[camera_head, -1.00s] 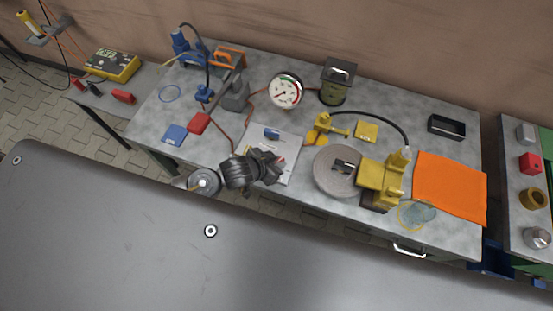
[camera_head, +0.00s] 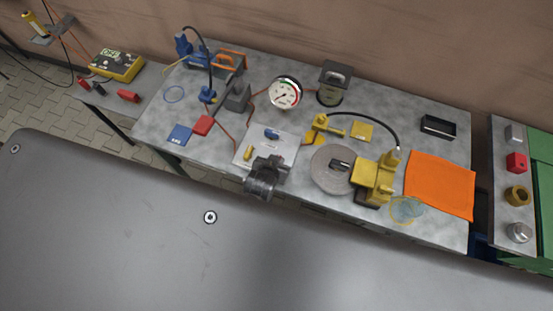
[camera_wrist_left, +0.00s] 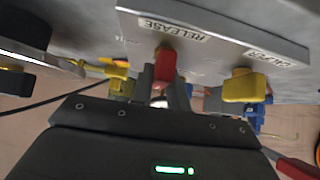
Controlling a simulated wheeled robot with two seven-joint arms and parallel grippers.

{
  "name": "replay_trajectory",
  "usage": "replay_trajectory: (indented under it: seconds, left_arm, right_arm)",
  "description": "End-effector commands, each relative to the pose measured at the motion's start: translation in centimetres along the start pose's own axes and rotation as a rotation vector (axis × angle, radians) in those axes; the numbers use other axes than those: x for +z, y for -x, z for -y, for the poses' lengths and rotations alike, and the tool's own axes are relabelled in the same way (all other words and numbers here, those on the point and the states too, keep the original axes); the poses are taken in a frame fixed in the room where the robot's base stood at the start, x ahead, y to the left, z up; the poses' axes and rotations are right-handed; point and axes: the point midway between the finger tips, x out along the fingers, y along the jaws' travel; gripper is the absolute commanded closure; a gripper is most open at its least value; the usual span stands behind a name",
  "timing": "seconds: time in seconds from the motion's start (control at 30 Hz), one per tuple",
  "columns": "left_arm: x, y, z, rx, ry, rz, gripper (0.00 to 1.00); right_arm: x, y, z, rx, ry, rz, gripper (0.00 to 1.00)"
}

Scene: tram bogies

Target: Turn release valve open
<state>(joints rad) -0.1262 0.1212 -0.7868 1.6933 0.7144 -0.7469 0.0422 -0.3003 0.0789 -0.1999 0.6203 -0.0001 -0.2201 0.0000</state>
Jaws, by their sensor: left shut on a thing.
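The valve plate (camera_head: 285,147) lies on the grey workbench in the head view and carries a yellow handle (camera_head: 248,153) and a blue handle (camera_head: 271,133). My left gripper (camera_head: 272,163) is at its near edge and hides the red handle in this view. In the left wrist view, the red release valve handle (camera_wrist_left: 165,66) is beside the RELEASE label (camera_wrist_left: 172,29). My left gripper (camera_wrist_left: 165,82) is shut on this red handle, one grey finger on each side. The yellow handle (camera_wrist_left: 245,87) is to the right, apart from the fingers. My right gripper is not in view.
A round gauge (camera_head: 285,94) stands behind the plate. A grey disc (camera_head: 332,168) and a yellow clamp-like device (camera_head: 375,178) are close on the right. A red block (camera_head: 202,125) and a blue pad (camera_head: 180,135) lie to the left. Hoses run across the bench.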

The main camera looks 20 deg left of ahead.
Motion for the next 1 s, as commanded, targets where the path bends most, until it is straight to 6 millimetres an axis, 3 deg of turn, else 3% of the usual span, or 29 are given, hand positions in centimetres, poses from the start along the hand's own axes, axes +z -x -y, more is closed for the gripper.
replay_trajectory:
  seconds: [0.3, 0.33, 0.5, 0.8, 1.0]
  left_arm:
    - [-0.4, 0.0, 0.1, -0.001, 0.005, -0.010, 1.00]
    - [-0.4, 0.0, 0.1, -0.001, 0.005, -0.010, 0.81]
    - [-0.3, 0.0, 0.0, -0.001, 0.004, -0.008, 0.62]
    - [-0.1, 0.2, 0.0, 0.000, 0.003, -0.004, 0.62]
    - [-0.1, 3.0, -0.1, 0.003, 0.006, -0.004, 0.62]
  right_arm:
    - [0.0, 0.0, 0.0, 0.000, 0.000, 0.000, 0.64]
    - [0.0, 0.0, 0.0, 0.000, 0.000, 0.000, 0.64]
    - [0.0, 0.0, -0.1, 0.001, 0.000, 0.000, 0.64]
    - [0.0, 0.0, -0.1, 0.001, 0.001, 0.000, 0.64]
    - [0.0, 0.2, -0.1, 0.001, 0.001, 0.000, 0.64]
